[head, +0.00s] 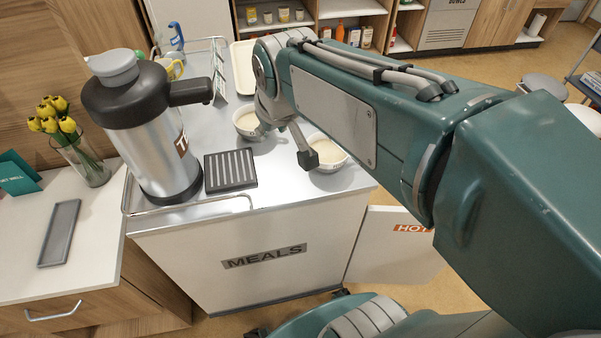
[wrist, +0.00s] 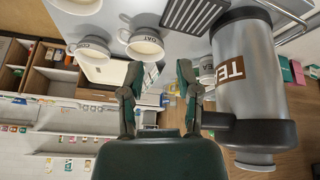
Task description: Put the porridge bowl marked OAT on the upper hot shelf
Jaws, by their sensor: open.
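Bowls of pale porridge stand on the white meal cart top (head: 212,130). In the wrist view the bowl marked OAT (wrist: 142,50) stands just beyond my fingertips, towards the upper left. It seems to be the bowl (head: 248,134) beside my gripper in the head view, where its label is hidden. Another bowl (wrist: 92,55) has a mark too small to read. A further bowl (wrist: 78,6) is cut off at the top. My gripper (head: 285,142) is open and empty above the cart, also in the wrist view (wrist: 160,74). The shelves inside the cart are hidden; its HOT door (head: 385,255) stands open.
A steel tea urn (head: 155,150) and a black ribbed drip tray (head: 230,171) stand left of the bowls. A low rail (head: 190,205) edges the cart top. A cream tray (head: 243,70) lies behind. Left are a vase of yellow flowers (head: 92,168) and a grey tray (head: 59,233).

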